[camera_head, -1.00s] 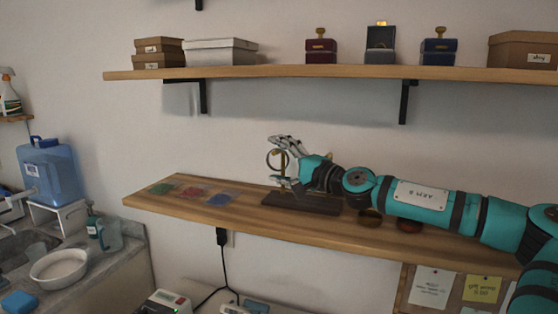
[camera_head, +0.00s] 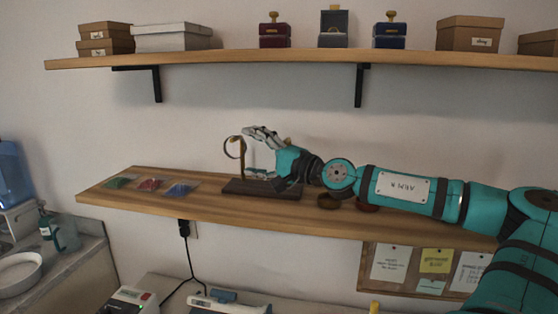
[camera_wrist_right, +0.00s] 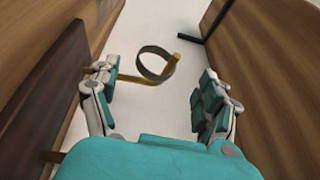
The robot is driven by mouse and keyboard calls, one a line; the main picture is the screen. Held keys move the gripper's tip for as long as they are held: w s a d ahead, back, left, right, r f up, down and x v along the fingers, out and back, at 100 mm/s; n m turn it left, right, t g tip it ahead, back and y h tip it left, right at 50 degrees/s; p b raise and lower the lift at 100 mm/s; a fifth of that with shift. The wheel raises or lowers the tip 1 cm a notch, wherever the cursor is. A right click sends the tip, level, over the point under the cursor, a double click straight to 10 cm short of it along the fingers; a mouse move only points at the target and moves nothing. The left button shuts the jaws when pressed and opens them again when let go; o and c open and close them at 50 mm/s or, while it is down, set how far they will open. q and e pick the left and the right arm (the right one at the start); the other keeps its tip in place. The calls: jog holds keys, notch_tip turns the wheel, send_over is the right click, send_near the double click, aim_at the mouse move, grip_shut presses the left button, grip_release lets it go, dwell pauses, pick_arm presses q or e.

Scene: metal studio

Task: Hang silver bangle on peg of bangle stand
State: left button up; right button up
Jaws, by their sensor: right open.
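The silver bangle (camera_head: 235,148) hangs near the top of the brass post of the bangle stand (camera_head: 262,188), whose dark base rests on the wooden shelf. In the right wrist view the bangle (camera_wrist_right: 139,64) appears looped around the peg (camera_wrist_right: 177,60), apart from my fingers. My right gripper (camera_head: 256,152) is open and empty, just right of the bangle. In the right wrist view its fingers (camera_wrist_right: 158,88) stand wide apart, the left one close to or overlapping the post. My left gripper is not in view.
Small packets of green, red and blue pieces (camera_head: 151,184) lie left on the lower shelf (camera_head: 225,208). Round dark items (camera_head: 365,207) sit under my right forearm. An upper shelf (camera_head: 250,57) with boxes overhangs the area.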

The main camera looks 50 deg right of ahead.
jog(key=s, duration=0.7)
jog(key=shift+d+f, duration=0.2)
jog(key=shift+f, duration=0.05)
dwell(0.7)
jog(key=shift+f, duration=0.1)
